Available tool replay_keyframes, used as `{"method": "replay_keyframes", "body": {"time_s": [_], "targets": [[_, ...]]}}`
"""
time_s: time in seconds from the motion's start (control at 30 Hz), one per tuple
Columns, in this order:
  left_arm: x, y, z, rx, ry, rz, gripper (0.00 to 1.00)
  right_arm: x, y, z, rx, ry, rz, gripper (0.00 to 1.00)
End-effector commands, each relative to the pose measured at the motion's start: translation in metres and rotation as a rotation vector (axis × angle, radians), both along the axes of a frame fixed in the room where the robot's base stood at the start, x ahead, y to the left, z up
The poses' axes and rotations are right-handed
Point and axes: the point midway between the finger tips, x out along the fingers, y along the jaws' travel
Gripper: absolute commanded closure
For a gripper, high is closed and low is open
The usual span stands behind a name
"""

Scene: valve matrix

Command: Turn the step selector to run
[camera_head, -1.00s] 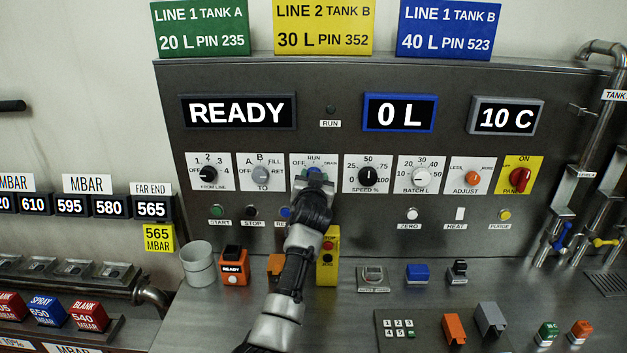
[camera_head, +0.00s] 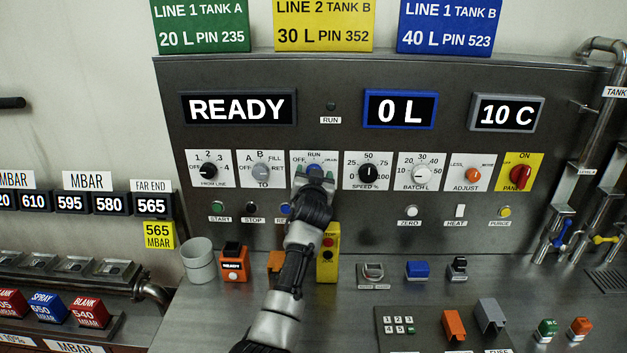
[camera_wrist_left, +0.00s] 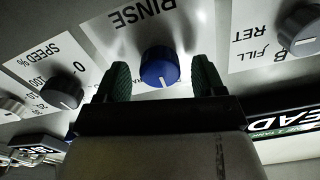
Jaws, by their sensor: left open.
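The step selector is a blue knob (camera_head: 315,168) on a white plate in the dial row, with RUN printed above it and OFF to its left. In the left wrist view the blue knob (camera_wrist_left: 159,68) shows upside down, with RINSE printed on its plate and a pale pointer mark low on its face. My left gripper (camera_head: 315,177) is in front of the knob and hides part of it. In the wrist view its green-padded fingers (camera_wrist_left: 162,80) are open, one on each side of the knob, with gaps showing. My right gripper is not in view.
The TO dial (camera_head: 261,171) and SPEED dial (camera_head: 368,173) flank the selector closely. Below are the START button (camera_head: 217,206) and a yellow control box (camera_head: 328,262). The display (camera_head: 238,109) reads READY. The RUN lamp (camera_head: 330,106) looks dark.

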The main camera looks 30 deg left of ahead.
Motion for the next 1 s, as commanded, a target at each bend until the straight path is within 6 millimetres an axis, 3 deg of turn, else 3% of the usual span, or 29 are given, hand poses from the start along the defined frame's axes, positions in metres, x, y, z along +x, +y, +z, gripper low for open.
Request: {"method": "replay_keyframes", "body": {"time_s": [0.17,0.6,1.0], "targets": [[-0.012,-0.008,-0.002,-0.001,0.0,-0.001,0.31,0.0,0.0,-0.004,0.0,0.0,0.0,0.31],[-0.078,-0.049,-0.003,-0.002,0.001,-0.002,0.31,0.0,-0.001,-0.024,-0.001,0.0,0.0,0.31],[-0.092,-0.057,-0.001,0.0,0.002,-0.001,0.31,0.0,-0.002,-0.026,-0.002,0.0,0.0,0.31]]}}
